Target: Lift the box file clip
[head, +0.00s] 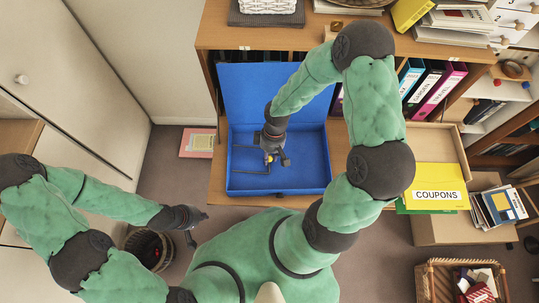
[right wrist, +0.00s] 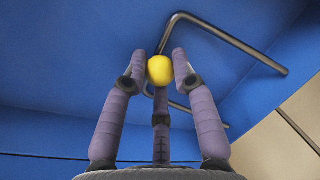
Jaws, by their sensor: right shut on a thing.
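The box file is blue and lies open, with its lid leaning back and its tray (head: 310,165) on the desk in the head view. The box file clip is a bent metal wire (right wrist: 235,40) with a yellow knob (right wrist: 160,70); in the head view its wire (head: 245,171) shows inside the left part of the tray. My right gripper (head: 271,158) is inside the tray. In the right wrist view its purple fingers (right wrist: 160,78) are closed around the yellow knob. My left gripper (head: 198,228) hangs apart from the desk at lower left, its fingers spread and empty.
A wooden tray (head: 455,150) and a yellow "COUPONS" folder (head: 436,186) lie right of the box file. Ring binders (head: 430,85) stand on the shelf behind. A dark bin (head: 146,250) stands on the floor near my left gripper.

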